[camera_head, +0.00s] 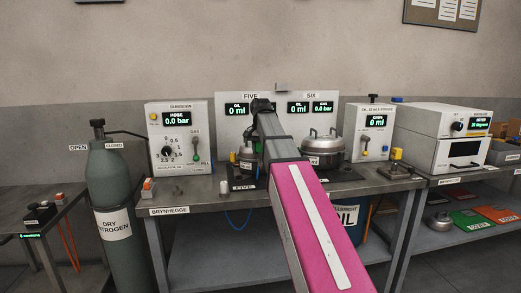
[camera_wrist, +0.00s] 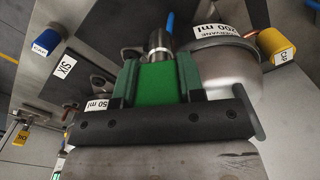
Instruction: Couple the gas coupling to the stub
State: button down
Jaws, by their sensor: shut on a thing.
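In the wrist view, my gripper (camera_wrist: 157,72) has its two green fingers closed around a bright green block (camera_wrist: 155,84). A silver cylindrical fitting with a blue hose (camera_wrist: 158,41) stands just beyond the fingertips; it appears to be the gas coupling and to belong with the block. Small metal parts (camera_wrist: 131,53) lie just left of the fingers, beside a silver domed vessel (camera_wrist: 218,62). I cannot tell which part is the stub, or whether the coupling touches it. In the head view, my arm hides the fingers and coupling; a silver vessel (camera_head: 322,147) shows right of it.
A yellow cap (camera_wrist: 277,43) and a blue cap (camera_wrist: 47,47) flank the work spot. The head view shows a regulator box (camera_head: 181,135) on the left, an oil unit (camera_head: 369,133) on the right and a green gas cylinder (camera_head: 112,180) beside the bench.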

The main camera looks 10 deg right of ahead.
jog(key=shift+f, duration=0.2)
jog(key=c, duration=0.6)
grip_release()
jog(key=shift+c, duration=0.2)
jog(key=shift+w+r, duration=0.1)
notch_tip(320, 180, up, 10)
jog(key=shift+f, duration=0.2)
jog(key=shift+r, duration=0.45)
jog(key=shift+d, duration=0.1)
